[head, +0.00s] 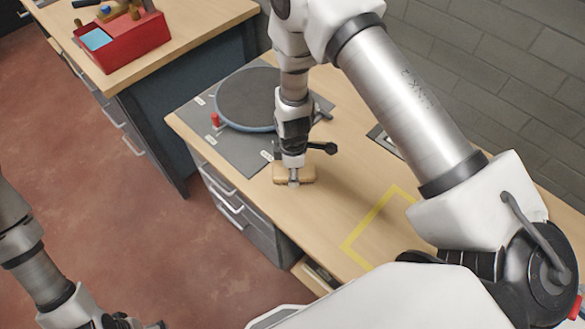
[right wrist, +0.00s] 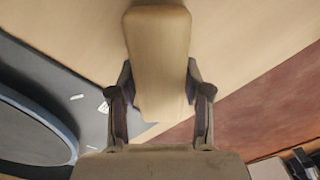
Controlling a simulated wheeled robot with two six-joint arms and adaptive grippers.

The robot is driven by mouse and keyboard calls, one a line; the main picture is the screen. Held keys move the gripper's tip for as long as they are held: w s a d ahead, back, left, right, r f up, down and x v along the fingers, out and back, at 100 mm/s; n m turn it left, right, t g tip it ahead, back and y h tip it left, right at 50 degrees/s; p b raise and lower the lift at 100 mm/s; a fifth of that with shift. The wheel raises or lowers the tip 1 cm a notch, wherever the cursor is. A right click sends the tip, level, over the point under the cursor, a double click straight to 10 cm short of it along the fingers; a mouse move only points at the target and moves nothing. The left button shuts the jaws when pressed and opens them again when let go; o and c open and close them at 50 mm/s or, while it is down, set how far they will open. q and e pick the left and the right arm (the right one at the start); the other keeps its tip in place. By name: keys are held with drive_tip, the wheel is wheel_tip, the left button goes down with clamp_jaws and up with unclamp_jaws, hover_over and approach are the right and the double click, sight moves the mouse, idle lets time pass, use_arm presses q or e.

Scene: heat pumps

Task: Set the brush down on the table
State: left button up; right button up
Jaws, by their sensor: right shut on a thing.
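The brush (head: 308,174) shows as a light wooden block in the head view, low over or on the wooden table (head: 350,205). I cannot tell whether it touches the top. My right gripper (head: 293,182) comes down on it from above and is shut on it. In the right wrist view the brush (right wrist: 158,50) runs up between the two fingers of the gripper (right wrist: 159,95). Its underside and any bristles are hidden. My left gripper (head: 130,323) is only partly seen at the bottom left of the head view, away from the table, and its jaws are unclear.
A round dark turntable with a blue rim (head: 250,97) sits on a grey mat (head: 232,148) behind the brush. A yellow taped outline (head: 365,230) lies on bare tabletop to the right. A red toolbox (head: 128,45) stands on another bench. The table's front edge is close to the brush.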

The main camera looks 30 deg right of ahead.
drive_tip(key=shift+w+f, duration=0.2)
drive_tip(key=shift+f, duration=0.2)
drive_tip(key=shift+w+f, duration=0.1)
drive_tip(key=shift+w, duration=0.05)
drive_tip(key=o, duration=1.2)
drive_tip(key=shift+c, duration=0.2)
drive_tip(key=shift+o, duration=0.8)
use_arm(q)
drive_tip(key=shift+w+f, duration=0.2)
drive_tip(key=shift+f, duration=0.1)
use_arm(e)
drive_tip(key=shift+s, duration=0.25)
drive_tip(key=shift+w+r, duration=0.2)
drive_tip(key=shift+r, duration=0.15)
wheel_tip(320, 180, up, 11)
drive_tip(key=shift+s+f+b, duration=0.1)
drive_tip(key=shift+f+b, duration=0.05)
drive_tip(key=shift+b, duration=1.05)
use_arm(q)
wheel_tip(320, 180, down, 3)
drive_tip(key=shift+r, duration=0.1)
use_arm(e)
drive_tip(key=shift+r, duration=0.45)
